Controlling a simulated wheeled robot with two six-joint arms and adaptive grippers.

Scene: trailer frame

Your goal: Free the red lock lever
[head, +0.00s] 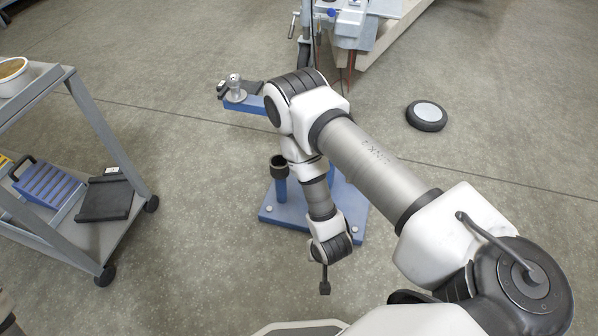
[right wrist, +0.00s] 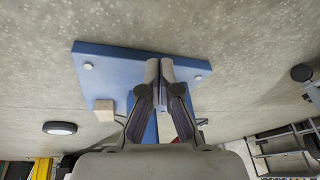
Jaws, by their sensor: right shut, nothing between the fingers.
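The red lock lever is not clearly visible. A small patch of red (right wrist: 202,121) shows beside the right finger in the right wrist view, partly hidden, and I cannot tell whether it is the lever. My right gripper (right wrist: 165,72) is shut and empty over the blue stand's base plate (right wrist: 115,65). In the head view my right arm crosses the blue stand (head: 285,215) and hides its middle; the fingertips cannot be made out there. My left gripper is not in view.
A grey trolley (head: 115,140) with a blue crate (head: 45,182) stands at the left. A trailer frame (head: 378,25) is at the top. A black round disc (head: 427,115) lies on the floor at the right. The concrete floor between them is mostly free.

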